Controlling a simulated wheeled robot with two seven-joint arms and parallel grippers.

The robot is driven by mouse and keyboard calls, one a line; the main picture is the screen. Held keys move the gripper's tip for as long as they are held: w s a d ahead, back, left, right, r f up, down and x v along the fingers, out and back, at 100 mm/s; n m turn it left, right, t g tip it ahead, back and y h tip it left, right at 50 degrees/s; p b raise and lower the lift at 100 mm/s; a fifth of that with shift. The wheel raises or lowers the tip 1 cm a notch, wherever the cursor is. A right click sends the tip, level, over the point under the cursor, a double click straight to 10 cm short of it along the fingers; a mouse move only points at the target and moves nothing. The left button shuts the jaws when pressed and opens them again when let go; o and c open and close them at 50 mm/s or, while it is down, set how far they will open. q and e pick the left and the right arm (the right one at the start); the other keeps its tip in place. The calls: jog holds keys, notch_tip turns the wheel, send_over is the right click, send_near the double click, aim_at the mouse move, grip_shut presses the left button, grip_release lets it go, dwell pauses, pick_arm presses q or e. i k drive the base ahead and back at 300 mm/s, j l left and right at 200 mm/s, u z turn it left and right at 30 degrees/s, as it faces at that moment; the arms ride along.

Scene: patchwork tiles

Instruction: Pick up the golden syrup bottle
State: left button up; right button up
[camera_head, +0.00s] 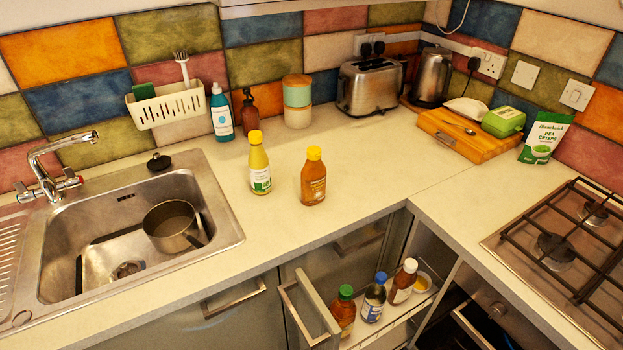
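An amber-brown bottle (313,182) with a yellow cap stands upright on the worktop, right of the sink. Its label is too small to read; it may be the golden syrup. A yellow bottle (259,168) with a yellow cap and a green-and-white label stands to its left, apart from it. In the open pull-out drawer (386,333) below stand an amber bottle (345,308) with a green cap, a dark bottle (374,298) with a blue cap and a brown bottle (402,284) with a white cap. Neither of my grippers shows.
The sink (227,238) holds a saucepan (172,225). Along the wall are a soap bottle (222,115), stacked canisters (297,100), a toaster (371,88) and a kettle (433,77). The gas hob (500,240) is at right. Worktop around the amber-brown bottle is clear. The drawer juts out below.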

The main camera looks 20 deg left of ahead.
aim_at(313, 174)
jog(key=i+l+u, duration=0.15)
jog(key=l+u, duration=0.25)
jog(key=l, duration=0.35)
jog(key=l+u, duration=0.35)
jog(key=l, duration=0.4)
jog(key=i+l, duration=0.05)
